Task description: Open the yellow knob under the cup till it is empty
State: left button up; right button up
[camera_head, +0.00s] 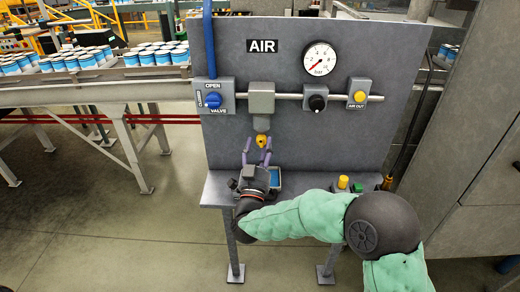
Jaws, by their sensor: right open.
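The grey cup (261,98) is fixed to the upright grey panel below the AIR sign, on the horizontal pipe. The yellow knob (261,140) hangs under it. My right gripper (257,147) points up at the knob from below, its purple fingers open. In the picture, one finger is left of the knob and the other is at its right; I cannot tell whether they touch it. The cup's contents cannot be seen. My left gripper is out of view.
A blue valve (213,100) is left of the cup; a black knob (317,102) and a yellow AIR OUT knob (359,97) are right. A gauge (320,58) is above. A small tray (275,178) with blue inside sits on the shelf, partly behind my gripper. A can conveyor stands left.

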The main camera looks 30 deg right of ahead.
grip_shut()
jog(key=m+b, duration=0.1)
jog(key=m, duration=0.1)
jog(key=shift+a+m+g+h+b, duration=0.15)
jog(key=shift+m+g+h+b, duration=0.15)
jog(key=shift+g+h, duration=0.1)
grip_release()
jog(key=shift+w, duration=0.1)
jog(key=v, duration=1.2)
